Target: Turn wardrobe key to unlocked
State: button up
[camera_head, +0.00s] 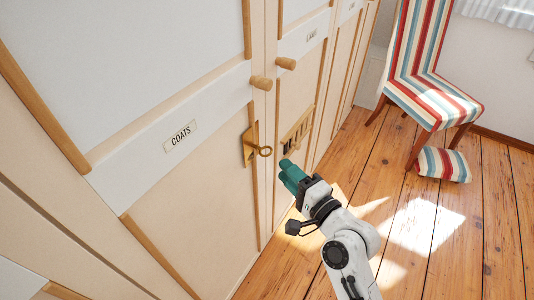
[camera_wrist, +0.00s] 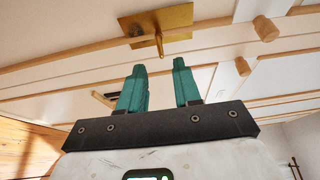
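The wardrobe (camera_head: 165,200) fills the left of the head view, with cream doors and timber trim. A brass key (camera_head: 264,151) with a round bow sticks out from a brass plate (camera_head: 249,146) on the door labelled COATS. In the wrist view the brass plate (camera_wrist: 178,17) is at the top and the key (camera_wrist: 160,46) projects from it, seen nearly edge-on. My gripper (camera_head: 288,170) has green fingers and is just below and right of the key in the head view. In the wrist view its fingers (camera_wrist: 159,70) are apart with nothing between them, and the key is beyond their tips.
Two round wooden knobs (camera_head: 261,83) (camera_head: 286,63) sit above the key. A slotted brass fitting (camera_head: 297,131) is on the neighbouring door. The plank floor (camera_head: 470,240) between is clear.

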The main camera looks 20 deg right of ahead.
aim_at(266, 151)
jog(key=p+x, duration=0.1)
jog(key=x, duration=0.8)
jog(key=shift+a, duration=0.1)
grip_shut()
